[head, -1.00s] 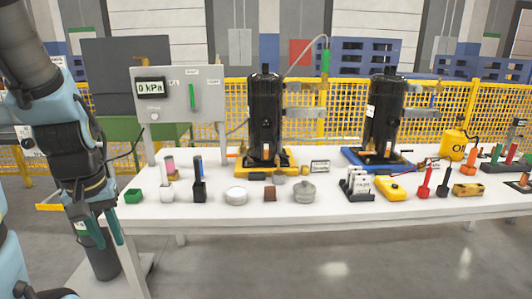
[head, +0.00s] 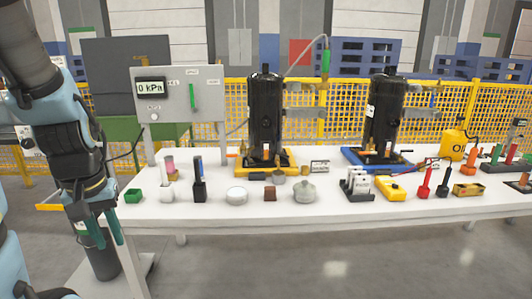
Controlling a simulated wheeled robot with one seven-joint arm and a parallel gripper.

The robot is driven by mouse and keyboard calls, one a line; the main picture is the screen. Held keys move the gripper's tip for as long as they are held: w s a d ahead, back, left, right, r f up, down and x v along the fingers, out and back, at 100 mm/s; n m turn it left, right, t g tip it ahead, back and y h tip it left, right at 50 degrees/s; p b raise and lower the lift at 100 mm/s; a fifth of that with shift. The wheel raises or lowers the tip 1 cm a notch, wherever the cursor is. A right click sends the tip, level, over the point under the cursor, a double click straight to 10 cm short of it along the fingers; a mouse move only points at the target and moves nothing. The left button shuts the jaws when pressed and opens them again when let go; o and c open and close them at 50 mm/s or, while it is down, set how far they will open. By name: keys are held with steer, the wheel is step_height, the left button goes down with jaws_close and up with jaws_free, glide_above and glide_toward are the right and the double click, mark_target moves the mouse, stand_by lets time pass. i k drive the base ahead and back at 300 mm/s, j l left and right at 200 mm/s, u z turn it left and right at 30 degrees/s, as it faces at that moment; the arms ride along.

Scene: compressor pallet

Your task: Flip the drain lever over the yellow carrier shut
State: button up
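The yellow carrier (head: 283,172) sits on the white table under the left black compressor (head: 266,118). A small orange lever (head: 232,155) sticks out roughly level to the left of this compressor's base, just above the carrier. It looks like the drain lever, but it is too small to tell its exact setting. My gripper (head: 109,242) hangs at the far left, pointing down beside the table's left end. Its teal fingers look apart, with nothing seen between them. It is well away from the lever and the carrier.
A grey panel (head: 207,90) with a "0 kPa" display stands left of the compressor. A green block (head: 133,196), a black holder (head: 199,191), a white round dish (head: 237,196) and a grey lidded pot (head: 305,191) line the front. A second compressor (head: 385,115) stands on a blue carrier (head: 352,157).

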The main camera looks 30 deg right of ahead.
mark_target(278, 154)
steer(key=i+l, duration=0.6)
steer(key=l, duration=0.25)
steer(key=i+l, duration=0.3)
steer(key=l, duration=0.1)
